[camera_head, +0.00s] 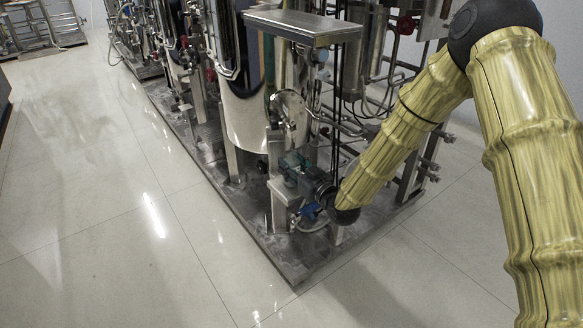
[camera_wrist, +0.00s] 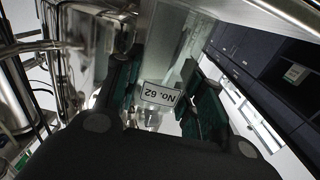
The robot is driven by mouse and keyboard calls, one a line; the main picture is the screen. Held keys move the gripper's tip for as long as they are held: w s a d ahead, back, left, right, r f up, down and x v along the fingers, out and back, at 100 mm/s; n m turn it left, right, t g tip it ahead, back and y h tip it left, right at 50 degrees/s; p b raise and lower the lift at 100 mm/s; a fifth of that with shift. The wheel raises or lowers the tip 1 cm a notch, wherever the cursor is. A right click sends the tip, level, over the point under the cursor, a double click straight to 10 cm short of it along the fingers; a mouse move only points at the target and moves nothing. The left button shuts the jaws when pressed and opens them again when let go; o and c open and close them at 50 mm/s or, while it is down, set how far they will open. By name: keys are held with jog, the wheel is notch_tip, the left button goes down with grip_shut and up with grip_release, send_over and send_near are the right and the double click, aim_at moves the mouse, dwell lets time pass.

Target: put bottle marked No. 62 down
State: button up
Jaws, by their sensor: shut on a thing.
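A clear bottle marked No. 62 (camera_wrist: 159,95) shows in the middle of the wrist view. Its white label is upside down in the picture. My gripper (camera_wrist: 163,88) is shut on it, with a dark finger with teal parts on each side. The near side of the bottle is partly hidden behind the dark gripper body. In the head view my arm reaches down to the front corner of the metal skid. The bottle cannot be made out there, and dark and teal parts at the arm's end are hard to tell from the machinery.
The skid (camera_head: 300,262) carries steel tanks (camera_head: 250,110), pipes and valves close to my arm. A flat metal box top (camera_head: 302,27) stands above. Pale tiled floor (camera_head: 110,230) lies clear to the left. Dark cabinets (camera_wrist: 260,55) show at right in the wrist view.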

jog(key=shift+f, duration=0.15)
jog(key=o, duration=1)
jog(key=shift+c, duration=0.2)
jog(key=shift+s+d+r, duration=0.1)
jog(key=shift+s+r, duration=0.05)
jog(key=shift+r, duration=0.05)
jog(key=p+v, duration=0.4)
jog(key=v, duration=0.7)
jog(key=shift+s+d, duration=0.2)
jog(key=shift+s, duration=0.1)
jog(key=shift+f, duration=0.15)
